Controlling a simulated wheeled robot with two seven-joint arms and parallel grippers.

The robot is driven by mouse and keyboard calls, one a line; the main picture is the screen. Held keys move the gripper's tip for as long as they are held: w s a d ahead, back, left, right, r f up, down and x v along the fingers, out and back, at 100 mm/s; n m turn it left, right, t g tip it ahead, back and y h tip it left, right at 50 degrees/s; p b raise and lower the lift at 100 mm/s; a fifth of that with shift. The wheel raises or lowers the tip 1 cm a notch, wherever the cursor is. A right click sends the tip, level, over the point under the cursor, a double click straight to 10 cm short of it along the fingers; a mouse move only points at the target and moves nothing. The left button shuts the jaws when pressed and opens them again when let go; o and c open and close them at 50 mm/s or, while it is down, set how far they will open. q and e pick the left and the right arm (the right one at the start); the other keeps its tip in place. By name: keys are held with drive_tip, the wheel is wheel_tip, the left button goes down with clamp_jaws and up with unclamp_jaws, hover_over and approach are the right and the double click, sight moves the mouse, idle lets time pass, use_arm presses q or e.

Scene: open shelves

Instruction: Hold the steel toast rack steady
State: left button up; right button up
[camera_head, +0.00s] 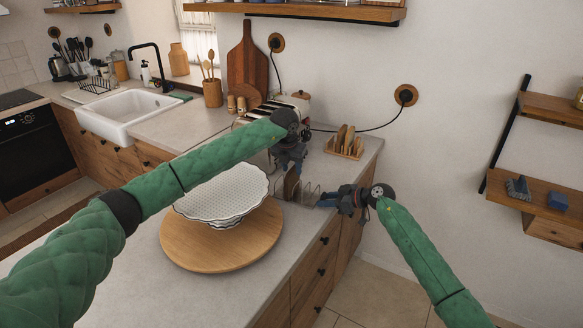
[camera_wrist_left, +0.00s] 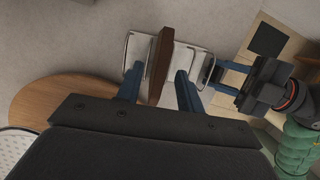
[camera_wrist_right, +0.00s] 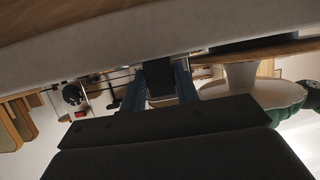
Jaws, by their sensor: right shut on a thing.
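The steel toast rack (camera_head: 309,190) stands near the right edge of the counter; its wire loops and pale base also show in the left wrist view (camera_wrist_left: 183,62). My right gripper (camera_head: 325,200) is shut on the rack's right end; its blue fingers also show in the left wrist view (camera_wrist_left: 211,76). A brown toast slice (camera_wrist_left: 159,66) stands on edge in the rack's left part. My left gripper (camera_head: 291,170) is above the rack, open, with one finger on either side of the slice (camera_head: 290,184). In the right wrist view the pinched part is dark and unclear.
A round wooden board (camera_head: 185,249) with a white scalloped dish (camera_head: 215,184) stands left of the rack. Behind are a wooden rack with slices (camera_head: 345,148) and a toaster (camera_head: 292,103). The counter drops off just right of the rack.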

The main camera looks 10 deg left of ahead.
use_arm(q)
drive_tip(key=v, duration=1.2)
wheel_tip(320, 180, up, 6)
drive_tip(key=shift+f, duration=0.1)
use_arm(e)
drive_tip(key=o, duration=1.2)
